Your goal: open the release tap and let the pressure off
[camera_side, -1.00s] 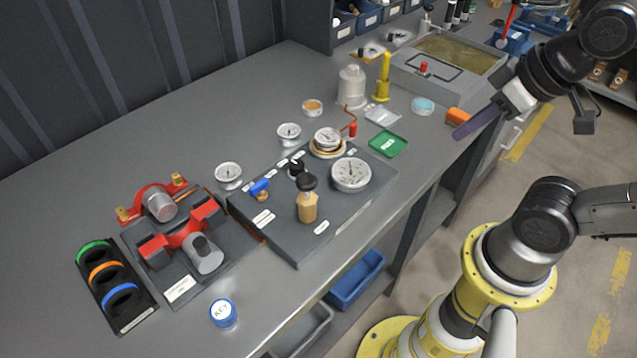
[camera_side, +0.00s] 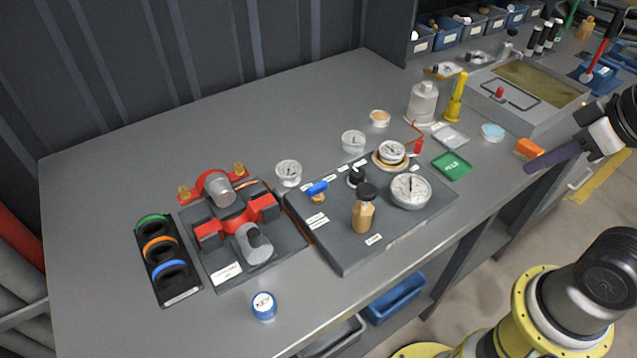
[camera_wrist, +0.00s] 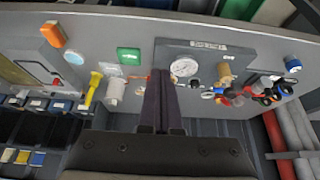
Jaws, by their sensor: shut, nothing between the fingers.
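A grey test board (camera_side: 340,250) lies on the bench. I cannot read which label names the release tap. The gauge also shows in the wrist view (camera_wrist: 185,67), where my fingers cover part of the scene beside the board. My gripper (camera_side: 530,167), with dark purple fingers, is shut and empty at the bench's right edge, well apart from the board.
A red clamp fixture (camera_side: 240,225) and a black ring holder (camera_side: 167,260) stand left of the board. A green tray (camera_side: 452,166), an orange block (camera_side: 528,148) and a yellow pillar (camera_side: 455,98) lie to its right.

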